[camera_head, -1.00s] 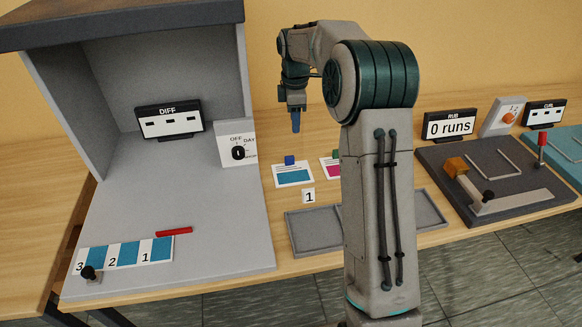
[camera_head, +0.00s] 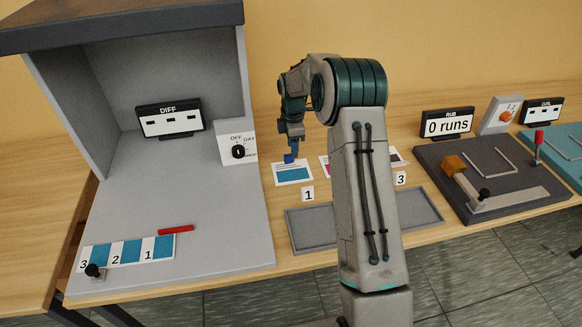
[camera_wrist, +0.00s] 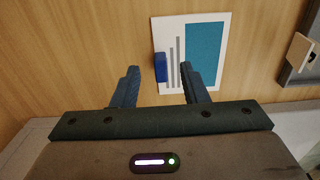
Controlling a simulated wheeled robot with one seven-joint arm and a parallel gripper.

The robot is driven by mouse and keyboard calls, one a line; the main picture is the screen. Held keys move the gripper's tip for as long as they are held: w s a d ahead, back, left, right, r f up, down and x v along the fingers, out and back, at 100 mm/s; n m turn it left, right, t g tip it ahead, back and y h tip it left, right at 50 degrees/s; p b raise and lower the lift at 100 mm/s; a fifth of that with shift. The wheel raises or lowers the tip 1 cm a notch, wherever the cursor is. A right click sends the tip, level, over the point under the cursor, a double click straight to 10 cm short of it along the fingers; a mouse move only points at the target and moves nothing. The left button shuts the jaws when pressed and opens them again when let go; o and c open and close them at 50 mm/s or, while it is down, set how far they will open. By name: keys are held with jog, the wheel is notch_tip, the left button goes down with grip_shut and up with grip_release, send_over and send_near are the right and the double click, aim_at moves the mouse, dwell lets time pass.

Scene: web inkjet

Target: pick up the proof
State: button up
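A proof, a white sheet with a teal patch (camera_head: 293,175), lies on the wooden table behind the number 1 tag (camera_head: 307,194). A small blue block (camera_head: 290,158) sits at its far edge. My gripper (camera_head: 292,151) is just above that block, pointing down. In the wrist view the proof (camera_wrist: 205,50) lies ahead, and its blue block (camera_wrist: 160,67) appears between the tips of my open, empty fingers (camera_wrist: 160,70). I cannot tell the remaining height exactly. A second proof with a magenta patch (camera_head: 324,166) is mostly hidden by my arm, and part of a third sheet (camera_head: 396,157) shows to its right.
A grey viewing booth (camera_head: 200,235) with a striped strip (camera_head: 126,252) and red bar (camera_head: 175,230) stands left. A shallow grey tray (camera_head: 415,210) lies in front of the proofs. A dark rub-test board (camera_head: 430,160) is at the right.

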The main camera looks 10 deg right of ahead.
aim_at(292, 168)
jog(key=shift+a+f+p, duration=0.15)
jog(key=shift+f+p, duration=0.15)
jog(key=shift+f, duration=1.5)
grip_shut()
jog(key=shift+r, duration=0.1)
